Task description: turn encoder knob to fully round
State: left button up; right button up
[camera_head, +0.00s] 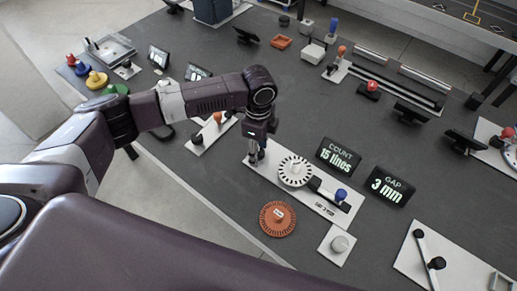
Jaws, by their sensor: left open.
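A white plate (316,203) lies on the grey table. It bears a white slotted disc (295,171) with a pale hub, a dark slider-like part and a blue knob (341,195) near its right end. I cannot tell which of these is the encoder knob. My left gripper (257,157) points down at the plate's left end, left of the slotted disc. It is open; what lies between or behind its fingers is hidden. Displays read "COUNT 15 lines" (339,156) and "GAP 3 mm" (389,186). My right gripper is not in view.
An orange toothed disc (277,219) and a white plate with a round knob (339,244) lie in front. A plate with an orange knob (213,132) is left of my gripper. More devices crowd the back. The table's front edge is close.

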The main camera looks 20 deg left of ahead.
pick_arm(q)
jog(key=c, duration=1.1)
jog(key=shift+r+m+p, duration=0.2)
jog(key=shift+m+p, duration=1.1)
jog(key=shift+c, duration=0.3)
jog(key=shift+f+m+p, duration=0.1)
jog(key=shift+m+p, duration=0.75)
jog(key=shift+m, duration=0.85)
jog(key=shift+o, duration=0.2)
jog(key=shift+w, duration=0.1)
jog(key=o, duration=1.1)
